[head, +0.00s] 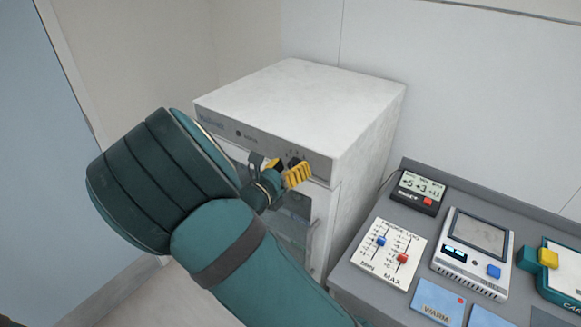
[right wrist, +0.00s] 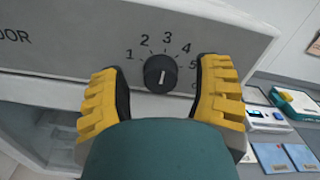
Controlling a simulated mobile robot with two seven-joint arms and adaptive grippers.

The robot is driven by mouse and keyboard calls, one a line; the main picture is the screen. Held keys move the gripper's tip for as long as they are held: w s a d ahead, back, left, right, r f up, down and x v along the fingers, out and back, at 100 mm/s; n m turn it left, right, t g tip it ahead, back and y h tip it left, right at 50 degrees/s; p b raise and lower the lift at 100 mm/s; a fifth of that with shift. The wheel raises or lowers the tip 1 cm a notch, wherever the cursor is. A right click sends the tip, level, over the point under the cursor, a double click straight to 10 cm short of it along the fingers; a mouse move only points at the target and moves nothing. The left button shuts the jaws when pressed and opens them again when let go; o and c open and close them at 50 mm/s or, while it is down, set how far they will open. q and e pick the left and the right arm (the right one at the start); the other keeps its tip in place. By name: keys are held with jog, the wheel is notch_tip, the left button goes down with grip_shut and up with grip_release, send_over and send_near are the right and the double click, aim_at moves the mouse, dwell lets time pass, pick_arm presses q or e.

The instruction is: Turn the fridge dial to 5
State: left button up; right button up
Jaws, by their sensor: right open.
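The fridge (head: 300,92) is a white box with a grey front panel. Its black round dial (right wrist: 151,73) sits on that panel, with numbers arranged in an arc around it. In the right wrist view 1 to 5 are readable, and a further mark below 5 is partly hidden. My left gripper is out of view.
A grey counter (head: 345,272) stands to the right of the fridge. It carries a slider panel (head: 388,268), a small display box (head: 419,190), a monitor device (head: 473,250) and blue packs labelled WARM (head: 436,301). The fridge door handle (head: 311,243) is below the panel.

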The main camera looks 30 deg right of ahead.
grip_shut()
jog(key=shift+m, duration=0.3)
jog(key=m, duration=0.2)
jog(key=shift+m+b, duration=0.3)
jog(key=shift+b, duration=0.05)
jog(key=m+b, duration=0.1)
jog(key=m, duration=0.2)
jog(key=shift+s+m, duration=0.1)
jog(key=shift+m, duration=0.2)
jog(key=shift+s+d+m+b, duration=0.1)
jog(key=shift+m+b, duration=2.25)
jog(key=shift+m, duration=1.15)
